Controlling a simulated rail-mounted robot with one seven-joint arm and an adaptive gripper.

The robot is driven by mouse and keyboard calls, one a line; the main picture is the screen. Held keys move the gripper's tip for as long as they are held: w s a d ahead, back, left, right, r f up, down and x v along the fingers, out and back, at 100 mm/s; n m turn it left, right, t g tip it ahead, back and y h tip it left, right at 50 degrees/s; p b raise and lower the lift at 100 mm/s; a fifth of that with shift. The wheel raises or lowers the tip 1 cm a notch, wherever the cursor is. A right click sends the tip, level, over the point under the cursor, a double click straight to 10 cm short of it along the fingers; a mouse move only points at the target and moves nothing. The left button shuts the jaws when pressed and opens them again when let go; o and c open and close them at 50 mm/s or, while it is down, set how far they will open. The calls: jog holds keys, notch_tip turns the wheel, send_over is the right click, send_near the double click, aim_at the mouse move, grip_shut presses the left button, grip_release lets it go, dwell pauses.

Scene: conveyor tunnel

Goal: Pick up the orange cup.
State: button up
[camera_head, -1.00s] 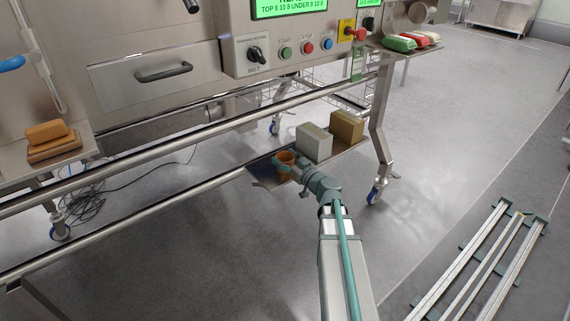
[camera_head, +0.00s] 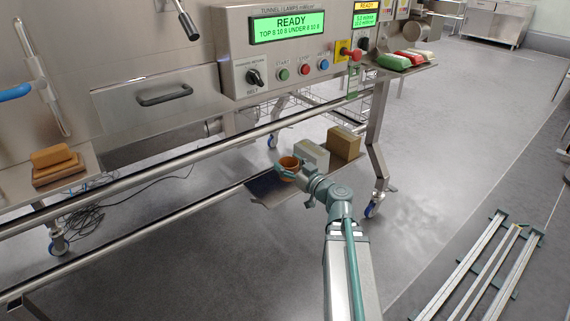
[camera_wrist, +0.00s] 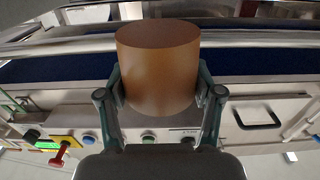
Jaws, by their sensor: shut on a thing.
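The orange cup (camera_head: 289,167) is held above the low shelf (camera_head: 262,192) under the machine, in front of the boxes in the head view. In the wrist view the cup (camera_wrist: 158,68) fills the upper middle. My gripper (camera_head: 287,172) is shut on the cup, and in the wrist view its two fingers (camera_wrist: 160,90) press against the left and right sides of it. The inside of the cup shows only a little in the head view.
A pale box (camera_head: 312,155) and a brown box (camera_head: 343,144) stand behind the cup on the shelf. A steel rail (camera_head: 160,210) runs along the machine's front at left. A steel leg (camera_head: 377,150) stands to the right.

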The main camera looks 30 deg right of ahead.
aim_at(295, 169)
jog(key=shift+s+a+r+p, duration=0.1)
jog(key=shift+s+r+p, duration=0.3)
jog(key=shift+p, duration=0.3)
jog(key=p, duration=0.5)
jog(key=shift+s+r+p, duration=0.25)
jog(key=shift+r+p, duration=0.05)
jog(key=shift+p, duration=0.05)
jog(key=s+p, duration=0.2)
jog(key=p, duration=0.3)
jog(key=s+r+p, duration=0.1)
jog(key=p, duration=0.5)
jog(key=s+a+p, duration=0.1)
jog(key=s+p, duration=0.1)
jog(key=p, duration=0.4)
jog(key=shift+s+a+r, duration=0.1)
jog(key=shift+s+r, duration=0.25)
jog(key=shift+r, duration=0.05)
